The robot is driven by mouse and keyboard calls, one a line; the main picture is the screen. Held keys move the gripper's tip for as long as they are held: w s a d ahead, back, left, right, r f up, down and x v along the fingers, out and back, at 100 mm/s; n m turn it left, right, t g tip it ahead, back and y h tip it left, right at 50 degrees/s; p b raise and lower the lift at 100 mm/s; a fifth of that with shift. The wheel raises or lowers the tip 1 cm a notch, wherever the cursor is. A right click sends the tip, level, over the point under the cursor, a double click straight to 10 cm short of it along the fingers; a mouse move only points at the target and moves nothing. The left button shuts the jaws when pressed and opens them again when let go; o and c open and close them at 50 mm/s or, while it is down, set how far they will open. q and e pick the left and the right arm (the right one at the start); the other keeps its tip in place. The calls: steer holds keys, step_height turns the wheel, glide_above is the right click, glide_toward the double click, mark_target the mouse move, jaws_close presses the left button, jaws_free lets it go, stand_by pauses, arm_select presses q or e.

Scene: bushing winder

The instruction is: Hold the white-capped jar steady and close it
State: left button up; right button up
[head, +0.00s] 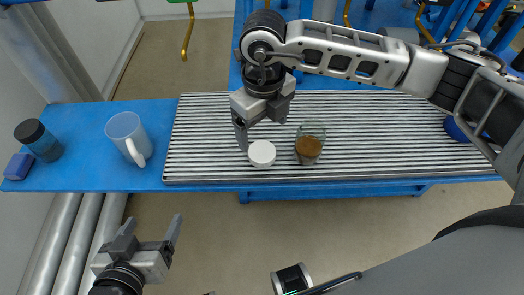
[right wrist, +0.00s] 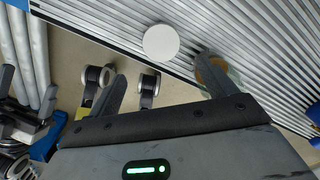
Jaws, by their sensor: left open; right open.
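A round white cap (head: 262,153) lies on the ribbed metal plate near its front edge; it also shows in the right wrist view (right wrist: 161,43). An uncapped glass jar (head: 310,146) with brown contents stands upright just right of it. In the right wrist view the jar (right wrist: 228,72) is partly hidden behind a finger. My right gripper (head: 262,132) is open and empty, just above and behind the cap, its fingers not touching it as far as I can see. My left gripper (head: 152,226) is open and empty, in front of the bench, well apart from the jar.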

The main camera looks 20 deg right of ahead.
mark_target(263, 152)
steer(key=shift+f, duration=1.8)
steer(key=shift+w+d+f+b, duration=0.1)
steer(key=shift+w+f+b, duration=0.05)
steer(key=shift+f, duration=1.2)
steer(key=shift+w+f+b, duration=0.1)
steer(key=shift+f+b, duration=0.05)
steer(key=shift+f, duration=1.15)
steer(key=shift+c, duration=0.3)
steer(key=c, duration=1)
